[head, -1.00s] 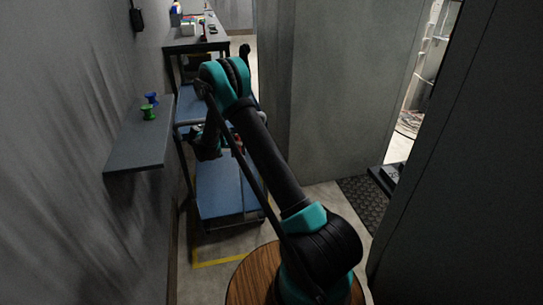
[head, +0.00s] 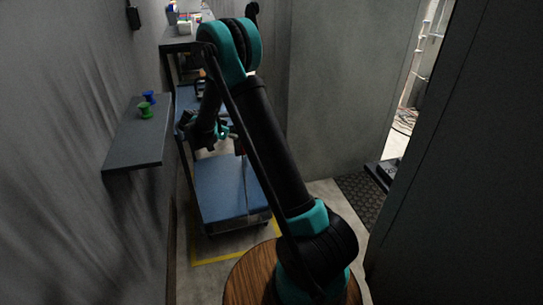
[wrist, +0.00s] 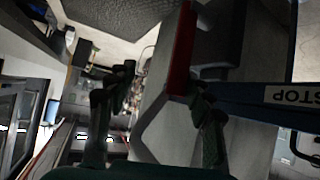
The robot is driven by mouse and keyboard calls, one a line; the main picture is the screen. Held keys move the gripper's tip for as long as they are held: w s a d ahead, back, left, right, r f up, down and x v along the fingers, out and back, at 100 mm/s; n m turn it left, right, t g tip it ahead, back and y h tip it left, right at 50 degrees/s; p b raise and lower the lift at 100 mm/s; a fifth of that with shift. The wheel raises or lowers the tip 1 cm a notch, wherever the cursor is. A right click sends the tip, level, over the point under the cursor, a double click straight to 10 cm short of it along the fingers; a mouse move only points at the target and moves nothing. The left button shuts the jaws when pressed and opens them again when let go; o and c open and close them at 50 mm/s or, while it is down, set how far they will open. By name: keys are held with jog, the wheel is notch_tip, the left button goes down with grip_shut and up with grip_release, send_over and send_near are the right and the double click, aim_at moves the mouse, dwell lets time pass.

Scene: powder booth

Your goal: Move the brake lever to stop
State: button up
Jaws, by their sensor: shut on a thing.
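A red lever (wrist: 181,48) runs down between my fingers in the wrist view, beside the right-hand finger. A blue bar (wrist: 250,92) with a white STOP label (wrist: 292,95) lies to the right of that finger. The red lever looks apart from the label. My gripper (wrist: 155,105) is shut on the lever, though its fingers look well apart and the contact is partly hidden. In the head view my gripper (head: 222,130) is at the blue cart (head: 232,185), with the lever mostly hidden by my arm.
A grey wall shelf (head: 138,140) at left carries a green spool (head: 146,110) and a blue spool (head: 149,97). A table (head: 188,42) with small items stands behind the cart. Grey panels flank the right. Yellow floor tape (head: 230,258) edges the cart's spot.

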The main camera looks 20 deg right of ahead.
jog(key=s+d+r+n+y, duration=0.2)
jog(key=s+d+n+y, duration=0.1)
jog(key=s, duration=0.7)
jog(key=s+d+r+n+y, duration=0.2)
jog(key=s+d+n+y, duration=0.1)
jog(key=s, duration=0.7)
jog(key=shift+s+d+n, duration=0.2)
jog(key=shift+d+n, duration=0.55)
jog(key=shift+n, duration=0.45)
